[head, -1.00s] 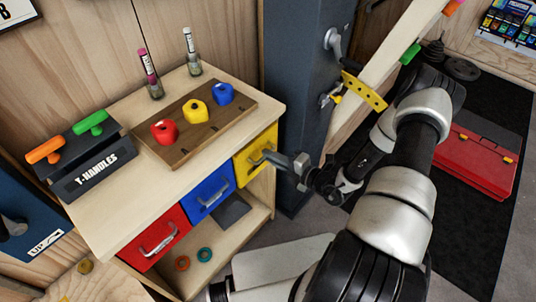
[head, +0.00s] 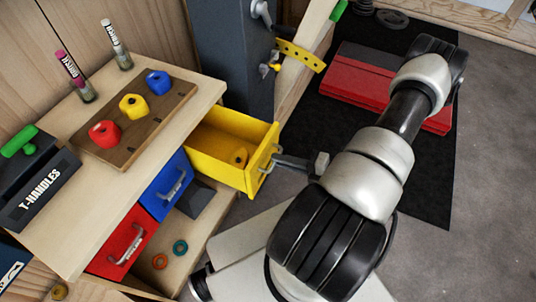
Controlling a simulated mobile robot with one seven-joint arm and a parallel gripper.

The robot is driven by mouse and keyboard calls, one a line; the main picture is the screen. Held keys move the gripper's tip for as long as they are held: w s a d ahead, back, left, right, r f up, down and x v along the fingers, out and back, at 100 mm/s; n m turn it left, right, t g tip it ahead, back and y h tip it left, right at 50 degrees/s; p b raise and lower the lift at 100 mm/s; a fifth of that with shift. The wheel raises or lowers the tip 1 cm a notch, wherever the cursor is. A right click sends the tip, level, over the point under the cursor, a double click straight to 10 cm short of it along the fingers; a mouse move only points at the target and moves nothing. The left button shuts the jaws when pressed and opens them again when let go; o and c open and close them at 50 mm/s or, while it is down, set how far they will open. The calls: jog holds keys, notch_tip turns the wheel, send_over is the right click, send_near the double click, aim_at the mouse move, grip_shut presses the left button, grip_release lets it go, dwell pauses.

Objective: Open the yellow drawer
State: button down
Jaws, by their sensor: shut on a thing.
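The yellow drawer (head: 215,163) is pulled well out of the wooden cabinet, at its upper right. The silver handle (head: 269,159) is on the drawer's front face. My gripper (head: 277,161) is shut on this handle, reaching it from the right. The fingertips are small in view and partly merge with the handle.
The blue drawer (head: 165,185) and red drawer (head: 123,242) beside it are closed. Grey floor is free at right.

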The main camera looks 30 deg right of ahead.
jog(key=shift+s+d, duration=0.4)
jog(key=shift+s, duration=0.15)
jog(key=c, duration=1.8)
grip_release()
jog(key=shift+c, duration=0.2)
jog(key=v, duration=1.7)
jog(key=shift+s, duration=0.2)
jog(key=shift+d+r, duration=0.1)
jog(key=shift+r, duration=0.05)
